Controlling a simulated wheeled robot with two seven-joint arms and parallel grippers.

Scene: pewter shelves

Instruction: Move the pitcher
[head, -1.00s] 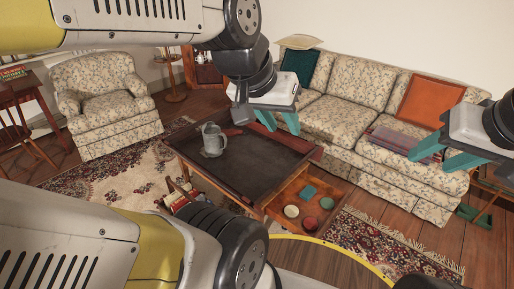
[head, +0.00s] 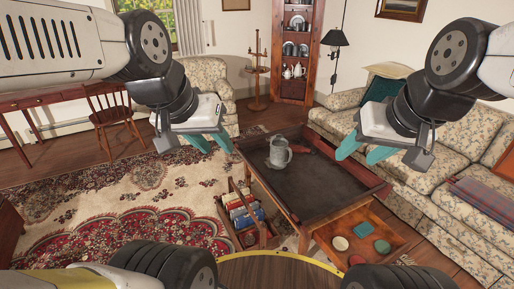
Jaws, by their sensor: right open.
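A grey metal pitcher (head: 279,152) stands upright on the dark top of the low coffee table (head: 315,188), near its far left end. My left gripper (head: 211,143) hangs in the air to the left of the pitcher in the picture, with its teal fingers apart and nothing between them. My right gripper (head: 364,150) is held up to the right of the pitcher, open and empty. Neither gripper touches the pitcher.
A wooden cabinet (head: 277,50) with pewter and white ware stands at the back. A floral sofa (head: 450,140) lines the right. A rack of books (head: 243,212) stands left of the table. An open drawer (head: 390,225) holds small dishes. Patterned rug (head: 90,215) is mostly clear.

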